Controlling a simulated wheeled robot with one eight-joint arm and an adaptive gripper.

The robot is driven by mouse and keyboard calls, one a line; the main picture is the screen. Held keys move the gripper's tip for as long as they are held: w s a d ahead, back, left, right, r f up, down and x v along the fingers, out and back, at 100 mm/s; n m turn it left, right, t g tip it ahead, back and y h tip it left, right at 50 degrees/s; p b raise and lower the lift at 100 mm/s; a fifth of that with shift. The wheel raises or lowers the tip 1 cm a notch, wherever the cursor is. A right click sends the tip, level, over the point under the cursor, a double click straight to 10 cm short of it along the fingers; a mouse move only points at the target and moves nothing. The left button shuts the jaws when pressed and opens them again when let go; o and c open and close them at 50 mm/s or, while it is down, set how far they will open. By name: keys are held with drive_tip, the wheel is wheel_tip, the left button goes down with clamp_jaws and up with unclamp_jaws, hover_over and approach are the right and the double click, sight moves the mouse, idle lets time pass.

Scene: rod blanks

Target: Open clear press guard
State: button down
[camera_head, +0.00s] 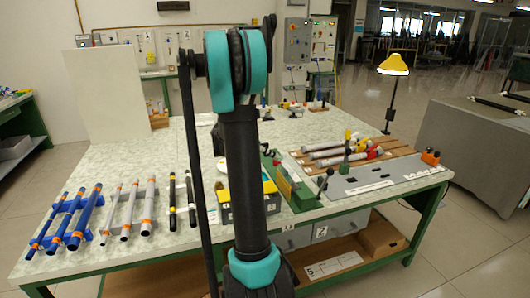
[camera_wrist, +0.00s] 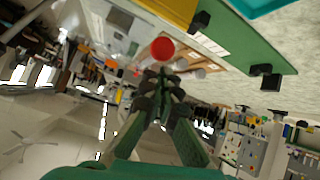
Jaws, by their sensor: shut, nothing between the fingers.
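The green press (camera_head: 290,184) stands on the bench just right of my arm, with a black-knobbed lever (camera_head: 325,181) at its right. In the wrist view a green base (camera_wrist: 245,45) with black fittings crosses the top. I cannot make out the clear guard for certain in either view, nor whether it is up or down. My gripper (camera_wrist: 162,80) is shut and empty in the wrist view, its fingertips just below a red round end (camera_wrist: 162,48) in the picture. I cannot tell whether they touch anything. My arm hides the gripper in the head view.
Blue rods (camera_head: 76,221) and grey rods (camera_head: 127,213) lie on racks at the left. A yellow-and-black box (camera_head: 272,204) sits beside the press. Rods with red and yellow parts (camera_head: 340,153) lie behind a grey plate (camera_head: 385,178). A yellow lamp (camera_head: 393,65) stands at the back right.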

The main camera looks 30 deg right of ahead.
drive_tip(key=shift+s+d+f, duration=0.1)
drive_tip(key=shift+d+f, duration=0.2)
drive_tip(key=shift+d, duration=0.15)
drive_tip(key=shift+a, duration=0.1)
drive_tip(key=shift+a+f+h, duration=0.1)
drive_tip(key=shift+a+h, duration=0.1)
drive_tip(key=shift+h, duration=0.1)
drive_tip(key=shift+a+f+h, duration=0.1)
drive_tip(key=shift+a+h, duration=0.1)
drive_tip(key=shift+h, duration=0.1)
drive_tip(key=shift+w+a+f+h, duration=0.2)
drive_tip(key=shift+a+h, duration=0.2)
drive_tip(key=shift+w+a+f+h, duration=0.15)
drive_tip(key=shift+a+f+h, duration=0.05)
drive_tip(key=shift+a+h, duration=0.2)
drive_tip(key=shift+w+a+f, duration=0.25)
drive_tip(key=shift+a+f, duration=0.9)
drive_tip(key=shift+a, duration=0.1)
drive_tip(key=shift+f, duration=0.1)
drive_tip(key=shift+a, duration=0.1)
